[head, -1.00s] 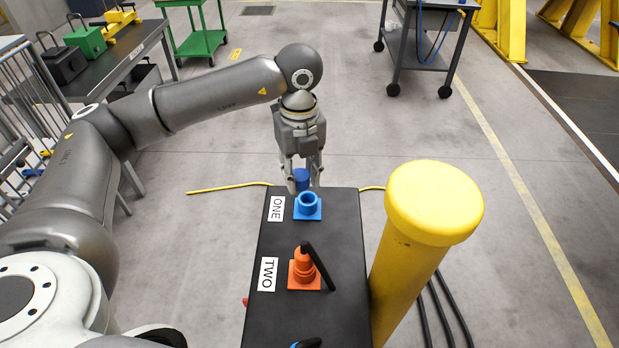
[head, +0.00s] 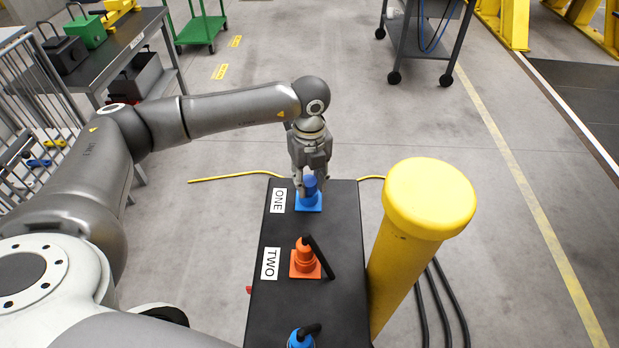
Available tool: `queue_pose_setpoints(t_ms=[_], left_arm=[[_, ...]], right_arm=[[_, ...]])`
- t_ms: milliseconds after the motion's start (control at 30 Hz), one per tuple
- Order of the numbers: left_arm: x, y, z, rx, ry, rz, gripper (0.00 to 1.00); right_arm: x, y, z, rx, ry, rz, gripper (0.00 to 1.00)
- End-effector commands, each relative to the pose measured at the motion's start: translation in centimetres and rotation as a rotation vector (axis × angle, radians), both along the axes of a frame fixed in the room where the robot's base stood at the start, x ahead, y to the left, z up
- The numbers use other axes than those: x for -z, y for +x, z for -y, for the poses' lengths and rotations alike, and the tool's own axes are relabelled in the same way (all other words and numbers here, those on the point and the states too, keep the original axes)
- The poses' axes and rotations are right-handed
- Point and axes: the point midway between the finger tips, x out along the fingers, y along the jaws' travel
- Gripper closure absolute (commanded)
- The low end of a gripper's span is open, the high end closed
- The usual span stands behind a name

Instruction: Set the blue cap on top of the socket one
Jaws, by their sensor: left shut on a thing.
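The blue socket (head: 308,203) sits on the black panel (head: 342,232) beside the white label ONE (head: 279,200). My left gripper (head: 312,187) is shut on the dark blue cap (head: 310,184). It holds the cap right over the socket, and the two overlap in the head view. I cannot tell whether the cap touches the socket or hangs just above it. The fingers and cap hide the socket's opening. My right gripper is not in view.
Another blue plug (head: 301,338) is at the bottom edge. A thick yellow post (head: 415,240) stands close to the panel's right side.

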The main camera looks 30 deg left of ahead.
Motion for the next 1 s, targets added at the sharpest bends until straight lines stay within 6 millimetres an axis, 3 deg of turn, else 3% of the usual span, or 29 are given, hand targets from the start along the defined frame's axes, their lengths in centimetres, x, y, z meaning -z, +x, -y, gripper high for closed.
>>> queue_pose_setpoints(t_ms=[200, 233, 400, 700, 867, 1000], left_arm=[[0.9, 0.0, 0.0, 0.0, 0.001, -0.001, 0.81], [0.8, 0.0, 0.0, 0.001, 0.001, -0.001, 0.65], [0.7, 0.0, 0.0, 0.001, 0.001, -0.001, 0.46], [0.5, 0.0, 0.0, 0.0, 0.001, -0.001, 0.46], [-0.7, 0.0, 0.0, 0.0, 0.0, 0.0, 0.46], [-2.8, 0.1, 0.0, 0.002, -0.002, 0.006, 0.46]], right_arm=[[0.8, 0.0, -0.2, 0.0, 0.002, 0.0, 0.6], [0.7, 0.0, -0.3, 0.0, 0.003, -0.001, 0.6], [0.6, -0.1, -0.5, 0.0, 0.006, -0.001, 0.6], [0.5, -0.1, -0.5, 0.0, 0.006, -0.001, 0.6], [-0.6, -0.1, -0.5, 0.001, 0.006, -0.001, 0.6], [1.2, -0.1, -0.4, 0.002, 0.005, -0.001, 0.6]])
